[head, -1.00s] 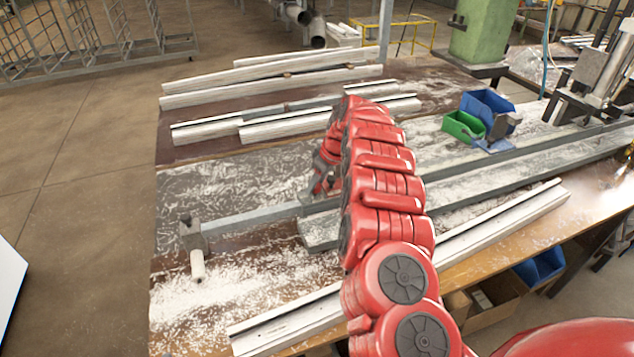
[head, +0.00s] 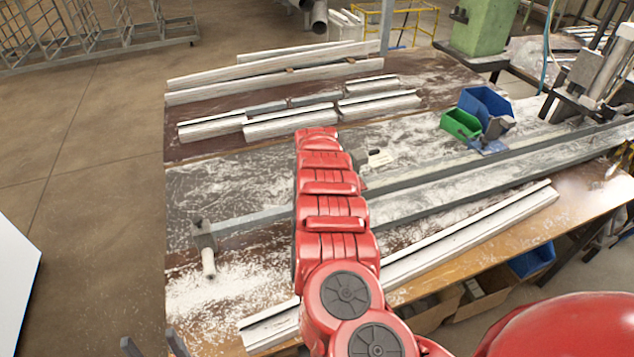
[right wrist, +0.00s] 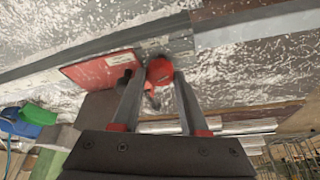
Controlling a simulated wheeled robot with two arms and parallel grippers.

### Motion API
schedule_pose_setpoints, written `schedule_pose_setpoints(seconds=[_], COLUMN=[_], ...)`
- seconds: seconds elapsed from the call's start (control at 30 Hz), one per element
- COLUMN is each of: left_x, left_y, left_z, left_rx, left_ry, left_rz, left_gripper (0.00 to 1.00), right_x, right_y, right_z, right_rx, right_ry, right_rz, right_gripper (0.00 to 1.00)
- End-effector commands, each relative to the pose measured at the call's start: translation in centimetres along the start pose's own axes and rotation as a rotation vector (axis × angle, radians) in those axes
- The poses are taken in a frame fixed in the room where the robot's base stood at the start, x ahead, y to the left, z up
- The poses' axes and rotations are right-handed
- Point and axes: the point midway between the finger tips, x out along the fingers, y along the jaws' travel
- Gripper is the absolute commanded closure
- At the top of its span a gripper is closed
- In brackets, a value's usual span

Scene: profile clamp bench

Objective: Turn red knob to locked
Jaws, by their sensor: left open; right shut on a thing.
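The red knob (right wrist: 160,71) shows in the right wrist view, with a small stub below it. It sits beside a red plate (right wrist: 98,71) carrying a small white label, too small to read. My right gripper (right wrist: 163,82) has its two fingers on either side of the knob and is shut on it. In the head view my red right arm hides that gripper and the knob. My left gripper (head: 152,345) shows only as two dark fingertips, apart and empty, at the bottom left of the head view.
A long grey rail (head: 440,172) crosses the bench. White profiles (head: 470,235) lie in front and several more lie behind. Green (head: 460,124) and blue (head: 487,103) bins stand at the right. A grey end stop (head: 204,236) stands at the left. White shavings cover the bench.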

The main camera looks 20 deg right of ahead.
Motion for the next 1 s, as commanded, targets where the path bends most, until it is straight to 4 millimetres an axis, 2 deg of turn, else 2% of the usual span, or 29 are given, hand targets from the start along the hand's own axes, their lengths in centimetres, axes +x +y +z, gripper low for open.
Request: schedule_pose_setpoints(seconds=[0.2,0.5,0.7,1.0], left_x=[-2.6,-5.8,-6.7,-6.9], left_y=[0.1,0.3,0.3,0.3], left_z=[0.4,1.0,1.1,1.2], left_rx=[0.0,0.0,0.0,0.0], left_ry=[0.0,0.0,0.0,0.0], left_rz=[0.0,0.0,0.0,0.0], left_gripper=[0.37,0.37,0.37,0.37], right_x=[0.7,0.5,0.3,0.1], right_y=[-0.2,-0.2,-0.2,-0.2], right_z=[0.1,0.0,0.1,0.1], right_rx=[0.162,0.319,0.367,0.382], right_ry=[0.006,0.005,0.0,-0.004], right_rz=[0.068,0.129,0.149,0.158], right_gripper=[1.0,1.0,1.0,1.0])
